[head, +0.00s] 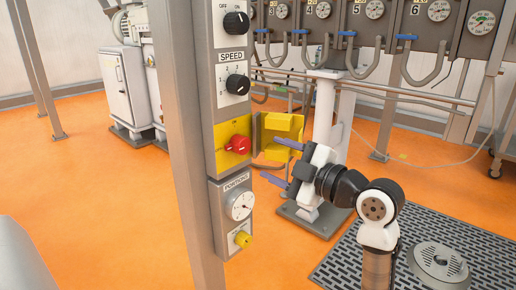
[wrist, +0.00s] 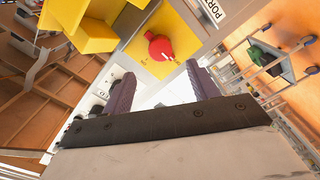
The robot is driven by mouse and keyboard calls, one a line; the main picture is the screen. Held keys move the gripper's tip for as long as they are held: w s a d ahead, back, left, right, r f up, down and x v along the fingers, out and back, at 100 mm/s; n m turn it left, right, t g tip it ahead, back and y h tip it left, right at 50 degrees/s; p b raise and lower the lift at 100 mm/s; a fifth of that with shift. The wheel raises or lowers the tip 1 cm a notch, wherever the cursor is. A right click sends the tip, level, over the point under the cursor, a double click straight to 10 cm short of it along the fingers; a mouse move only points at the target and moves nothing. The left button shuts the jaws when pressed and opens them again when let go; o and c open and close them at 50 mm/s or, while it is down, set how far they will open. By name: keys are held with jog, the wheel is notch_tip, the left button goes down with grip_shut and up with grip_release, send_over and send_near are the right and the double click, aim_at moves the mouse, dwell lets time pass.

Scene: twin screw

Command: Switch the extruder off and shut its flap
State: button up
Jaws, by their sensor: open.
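The extruder's control panel is on a grey post (head: 175,120). A red rotary switch (head: 237,145) sits on its yellow plate (head: 219,161), and it also shows in the wrist view (wrist: 160,47). The yellow flap (head: 277,138) stands swung open to the right of the switch; in the wrist view it is at the upper left (wrist: 80,22). My gripper (head: 281,162) is open and empty, with purple fingers pointing toward the panel. It is to the right of the switch, near the flap's lower part, and looks apart from the switch. Whether a finger touches the flap I cannot tell.
Above the switch are a black SPEED knob (head: 238,84) and a black on/off knob (head: 236,22). Below it are a white dial (head: 238,205) and a yellow knob (head: 242,239). A white column on a grey base (head: 305,216) stands behind my gripper. Orange floor lies around.

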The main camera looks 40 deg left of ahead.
jog(key=shift+s+d, duration=0.2)
jog(key=shift+d, duration=2.1)
